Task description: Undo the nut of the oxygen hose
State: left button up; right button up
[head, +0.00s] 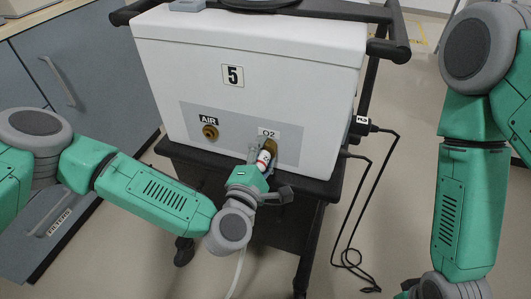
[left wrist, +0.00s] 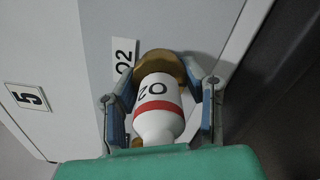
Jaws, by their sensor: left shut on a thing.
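The white ventilator (head: 290,80) marked 5 has a brass O2 port on its lower panel. In the left wrist view the brass nut (left wrist: 163,62) of the oxygen hose sits against the panel beside the O2 label. The white hose end (left wrist: 158,118), with a red band, runs back from the nut between my fingers. My left gripper (head: 264,158) is at the O2 port, its fingertips on either side of the nut, shut on it. The white hose (head: 236,275) hangs below my left wrist. My right arm comes down at the right; its fingers are not visible.
The brass AIR port (head: 210,132) is left of the O2 port with nothing attached. Black cables (head: 372,190) hang from the ventilator's right side to the floor. Grey cabinets (head: 75,75) stand at the left. A dark cart (head: 325,190) carries the ventilator.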

pick_arm(q)
jog(key=n+b, duration=0.1)
jog(key=n, duration=0.1)
jog(key=f+n, duration=0.1)
jog(key=n, duration=0.1)
jog(key=shift+a+n+b, duration=0.15)
jog(key=shift+n+b, duration=0.15)
jog(key=shift+b, duration=0.1)
jog(key=n+b, duration=0.2)
jog(key=n, duration=0.2)
jog(key=shift+s+f+n, duration=0.1)
jog(key=shift+f+n, duration=0.05)
jog(key=shift+n, duration=0.15)
jog(key=n+b, duration=0.3)
jog(key=n, duration=0.2)
jog(key=shift+d, duration=0.2)
jog(key=n+b, duration=0.1)
jog(key=n, duration=0.5)
jog(key=shift+d+n+b, duration=0.15)
jog(key=shift+n+b, duration=0.2)
jog(key=shift+n, duration=0.05)
jog(key=n, duration=0.4)
jog(key=shift+s+r+n, duration=0.1)
jog(key=shift+r+n, duration=0.1)
jog(key=shift+n, duration=0.1)
jog(key=n, duration=0.4)
jog(key=shift+n, duration=0.3)
jog(key=shift+r+n, duration=0.15)
jog(key=shift+n, duration=1.95)
